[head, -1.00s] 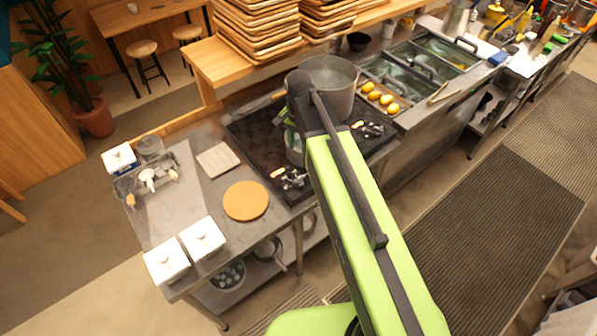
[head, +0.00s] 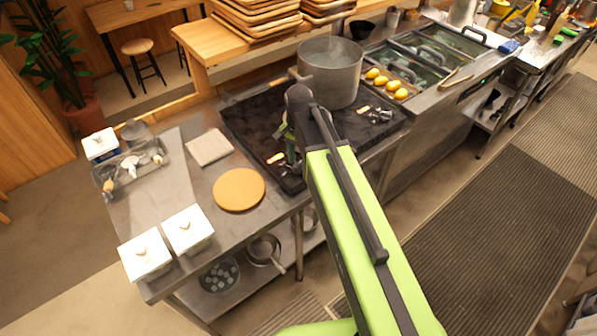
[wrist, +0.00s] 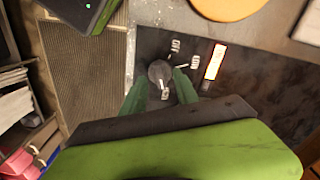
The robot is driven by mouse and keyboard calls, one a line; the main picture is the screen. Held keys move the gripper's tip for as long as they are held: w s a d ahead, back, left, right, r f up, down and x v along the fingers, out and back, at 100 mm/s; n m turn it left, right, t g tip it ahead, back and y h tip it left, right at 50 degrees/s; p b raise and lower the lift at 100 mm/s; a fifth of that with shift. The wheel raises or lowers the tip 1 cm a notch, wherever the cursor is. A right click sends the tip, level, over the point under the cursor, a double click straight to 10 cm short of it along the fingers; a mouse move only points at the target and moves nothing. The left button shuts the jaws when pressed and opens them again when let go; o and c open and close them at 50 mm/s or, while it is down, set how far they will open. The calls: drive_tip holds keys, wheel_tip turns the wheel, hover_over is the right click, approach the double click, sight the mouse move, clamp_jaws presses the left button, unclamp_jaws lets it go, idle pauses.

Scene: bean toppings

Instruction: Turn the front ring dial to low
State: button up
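A dark round dial (wrist: 159,72) with a silver pointer shows in the wrist view, at the edge of the black cooktop (wrist: 262,85). Small silver markers (wrist: 195,62) and a lit white label strip (wrist: 215,62) lie beside it. My gripper (wrist: 160,80) is open, with one green finger on each side of the dial's near part; whether they touch it I cannot tell. In the head view my arm and gripper hide most of this dial, near the label (head: 276,158). A second dial with markers (head: 378,115) sits farther right on the cooktop.
A large steel pot (head: 330,75) stands on the cooktop behind my arm. A round orange board (head: 239,190), a pale square tile (head: 209,147) and white lidded jars (head: 145,256) stand on the steel counter to the left.

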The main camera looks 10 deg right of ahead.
drive_tip(key=shift+f, duration=0.75)
drive_tip(key=shift+r, duration=0.1)
clamp_jaws()
